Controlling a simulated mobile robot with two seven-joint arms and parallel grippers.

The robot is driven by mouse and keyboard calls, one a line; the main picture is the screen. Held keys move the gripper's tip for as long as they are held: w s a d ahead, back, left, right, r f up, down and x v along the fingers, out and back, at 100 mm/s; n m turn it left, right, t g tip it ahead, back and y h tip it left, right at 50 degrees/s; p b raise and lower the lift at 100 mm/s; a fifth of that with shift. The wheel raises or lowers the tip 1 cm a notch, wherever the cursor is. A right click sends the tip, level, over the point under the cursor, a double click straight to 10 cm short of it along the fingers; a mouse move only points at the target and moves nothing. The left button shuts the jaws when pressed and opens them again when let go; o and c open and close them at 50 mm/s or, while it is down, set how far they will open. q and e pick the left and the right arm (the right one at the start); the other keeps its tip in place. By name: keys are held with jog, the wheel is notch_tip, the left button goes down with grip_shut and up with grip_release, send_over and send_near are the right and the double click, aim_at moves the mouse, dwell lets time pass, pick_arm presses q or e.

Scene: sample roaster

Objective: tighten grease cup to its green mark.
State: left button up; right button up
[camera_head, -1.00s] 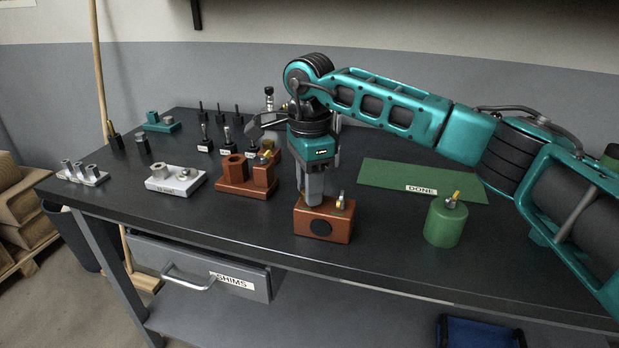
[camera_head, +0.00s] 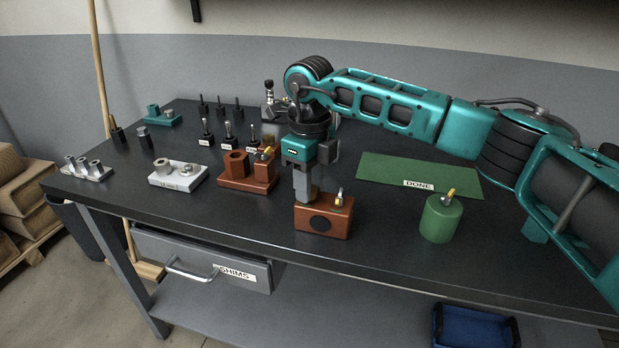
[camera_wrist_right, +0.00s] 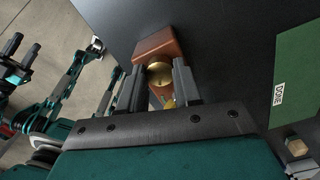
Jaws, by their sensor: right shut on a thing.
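The grease cup (camera_wrist_right: 160,74) shows in the right wrist view as a round brass cap on a red-brown block (camera_wrist_right: 157,46). In the head view the block (camera_head: 322,219) stands near the table's front edge, with a small metal and yellow fitting (camera_head: 339,199) on its top right. My right gripper (camera_head: 307,197) points down over the block and is shut on the cup, which its fingers hide in the head view. I cannot make out the green mark. My left gripper (camera_wrist_right: 22,50) seems to show at the left of the wrist view, fingers apart and empty.
A green cylinder (camera_head: 440,221) stands to the right, before the green DONE mat (camera_head: 396,176). A second red-brown block (camera_head: 238,171), a white holder (camera_head: 177,174) and several small tools stand left. The SHIMS drawer (camera_head: 208,262) sticks out below the table's front edge.

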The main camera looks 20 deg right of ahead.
jog(key=m, duration=0.2)
jog(key=shift+m+p, duration=0.35)
jog(key=shift+m, duration=0.05)
jog(key=m+p, duration=0.1)
jog(key=m, duration=0.2)
jog(key=shift+m, duration=0.3)
jog(key=m, duration=0.2)
jog(key=shift+m, duration=0.3)
pick_arm(q)
jog(key=shift+s+a+r+y+p, duration=0.2)
jog(key=shift+a+r+p, duration=0.1)
jog(key=shift+r, duration=0.15)
jog(key=shift+s+a+r+y+p, duration=0.1)
jog(key=shift+s+a+r+p, duration=0.05)
jog(key=shift+a+r+p, duration=0.2)
pick_arm(e)
jog(key=shift+m, duration=1.5)
pick_arm(q)
jog(key=shift+d+r, duration=0.1)
jog(key=shift+d, duration=0.05)
jog(key=shift+w+r, duration=0.1)
jog(key=shift+w, duration=0.05)
pick_arm(e)
jog(key=o, duration=1)
jog(key=shift+o, duration=0.2)
jog(key=shift+r, duration=0.1)
